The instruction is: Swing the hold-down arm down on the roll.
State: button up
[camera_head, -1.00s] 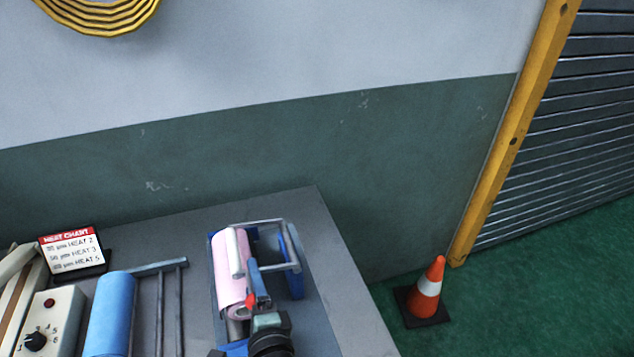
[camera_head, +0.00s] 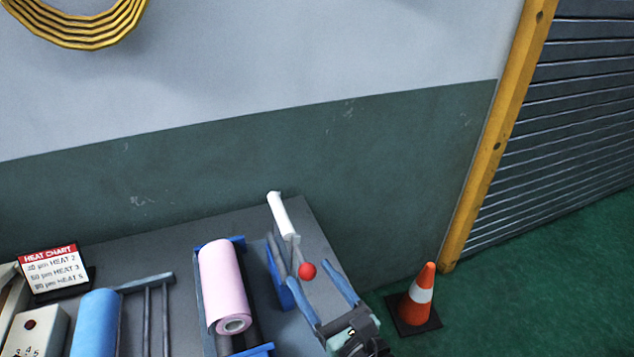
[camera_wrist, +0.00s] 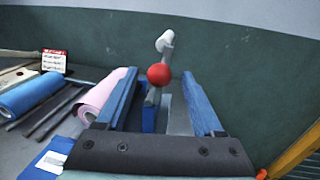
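The pink roll (camera_head: 224,285) lies in its blue cradle (camera_head: 261,350) on the bench; in the wrist view the roll (camera_wrist: 100,98) is at left. The hold-down arm (camera_head: 290,235) stands to the right of the roll, swung up and back off it, with a white roller (camera_head: 279,212) at its far end and a red knob (camera_head: 307,270). In the wrist view the red knob (camera_wrist: 159,75) shows between the fingertips. My gripper (camera_head: 332,293) is open to the right of the roll, its fingers wide apart near the knob. I cannot tell whether they touch it.
A blue roll (camera_head: 97,325), a metal rack (camera_head: 155,310) and a heat chart (camera_head: 55,270) stand left of the pink roll. The bench ends just right of my gripper. A traffic cone (camera_head: 420,295) stands on the floor beyond. The wall (camera_head: 200,170) is behind.

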jog(key=b+v, duration=0.1)
jog(key=v, duration=0.6)
jog(key=w+a+r+n+t+h+b, duration=0.1)
jog(key=w+r+n, duration=0.2)
jog(key=r+n, duration=0.6)
jog(key=w+a+r+n+t+h+b, duration=0.1)
jog(key=w+r+n, duration=0.3)
jog(key=r+n, duration=0.5)
jog(key=shift+a+r+n+t+h, duration=0.35)
jog(key=shift+r+t+h, duration=0.3)
jog(key=shift+r, duration=0.6)
